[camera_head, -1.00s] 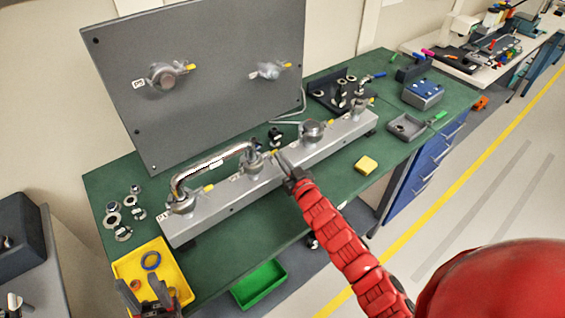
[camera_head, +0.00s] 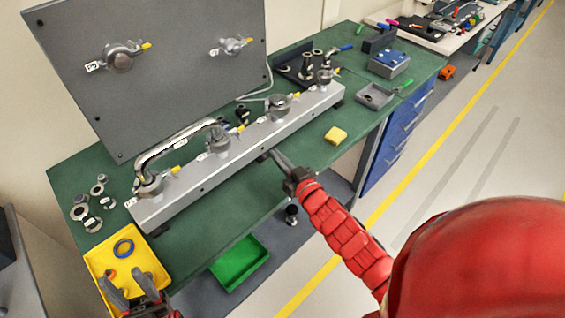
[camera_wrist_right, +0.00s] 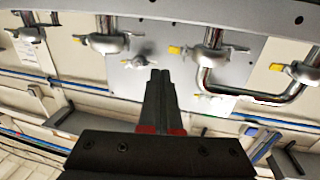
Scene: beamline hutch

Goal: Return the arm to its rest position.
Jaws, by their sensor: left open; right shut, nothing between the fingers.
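My right gripper (camera_head: 275,155) is shut and empty in the head view, in front of the long grey manifold bar (camera_head: 236,142) and apart from its clamps as far as I can tell. In the right wrist view the right gripper (camera_wrist_right: 160,75) shows its two fingers together, with a grey panel and clamped ports beyond them. My left gripper (camera_head: 130,290) is open and empty at the bottom left, over the front part of the yellow tray (camera_head: 152,262). A bent metal hose (camera_head: 165,147) joins two ports on the bar.
An upright grey panel (camera_head: 170,95) with two clamped ports stands behind the bar. A green bin (camera_head: 240,262) is below the table's front edge. A yellow block (camera_head: 335,135) and a grey tray (camera_head: 374,96) lie on the green table. Loose rings (camera_head: 93,222) lie at the left.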

